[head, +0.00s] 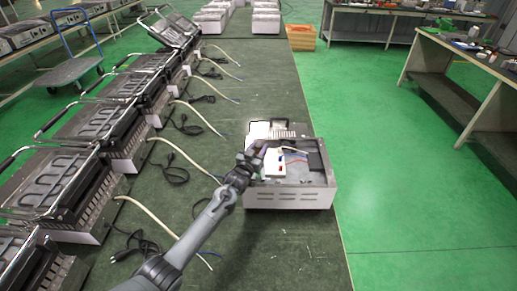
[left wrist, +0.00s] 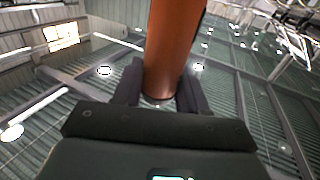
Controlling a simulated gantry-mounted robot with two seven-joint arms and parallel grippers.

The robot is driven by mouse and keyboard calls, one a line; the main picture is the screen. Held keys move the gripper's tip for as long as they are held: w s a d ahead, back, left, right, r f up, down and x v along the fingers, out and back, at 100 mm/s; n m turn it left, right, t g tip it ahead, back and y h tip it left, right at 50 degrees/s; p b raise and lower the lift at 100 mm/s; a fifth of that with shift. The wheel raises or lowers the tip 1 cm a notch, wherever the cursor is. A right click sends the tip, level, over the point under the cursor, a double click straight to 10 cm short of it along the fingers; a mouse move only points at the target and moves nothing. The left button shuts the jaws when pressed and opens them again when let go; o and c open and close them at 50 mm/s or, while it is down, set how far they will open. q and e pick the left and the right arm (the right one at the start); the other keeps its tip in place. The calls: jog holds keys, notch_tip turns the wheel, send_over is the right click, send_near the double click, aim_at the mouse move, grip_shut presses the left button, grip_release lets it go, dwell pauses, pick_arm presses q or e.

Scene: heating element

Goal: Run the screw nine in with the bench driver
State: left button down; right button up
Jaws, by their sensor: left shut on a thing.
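My left gripper (head: 258,152) reaches in from the lower left in the head view, over the left side of an open metal appliance housing (head: 290,198). In the left wrist view its two dark fingers (left wrist: 160,92) are shut on an orange-brown cylinder, which looks like the handle of the bench driver (left wrist: 174,42). The handle's far end runs out of the top of that view. The driver's tip is not clear in the head view. I cannot make out screw nine; it is too small or hidden. My right gripper is not in view.
The housing holds a white panel (head: 259,130) and coloured wires. A row of grill units (head: 75,180) with cables stands on the left of the dark green bench (head: 290,255). An orange crate (head: 301,38) is on the floor beyond. A side table (head: 470,50) is at right.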

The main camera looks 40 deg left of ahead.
pick_arm(q)
jog(key=shift+r+p, duration=2.25)
jog(key=shift+r, duration=0.35)
jog(key=shift+d+r, duration=0.1)
